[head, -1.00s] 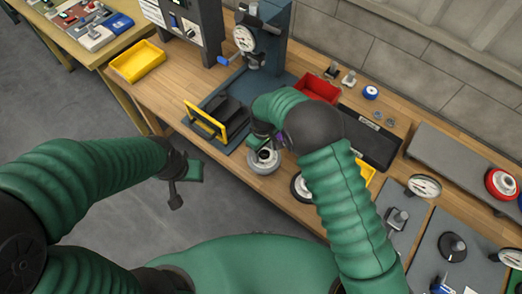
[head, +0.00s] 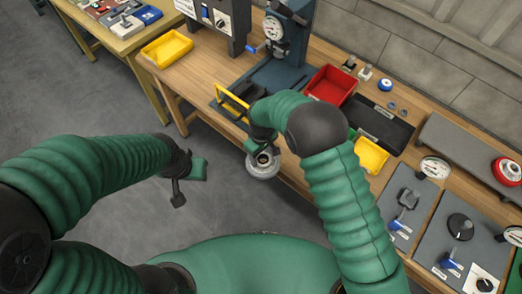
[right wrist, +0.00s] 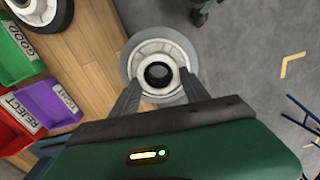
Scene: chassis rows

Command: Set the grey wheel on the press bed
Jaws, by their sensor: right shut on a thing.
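The grey wheel (head: 263,166) has a pale hub with a dark centre. My right gripper (head: 262,150) is shut on it and holds it by the bench's front edge, with floor behind it in the head view. The right wrist view shows the wheel (right wrist: 160,70) between the two fingertips (right wrist: 158,84). The press (head: 278,32) with its round gauge stands at the back of the bench.
A red bin (head: 333,84), a black tray (head: 381,124) and a yellow bin (head: 371,155) stand right of the press. Another yellow bin (head: 167,48) is at the left. The right wrist view shows another wheel (right wrist: 40,10) on the bench and bins labelled GOOD and REJECT.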

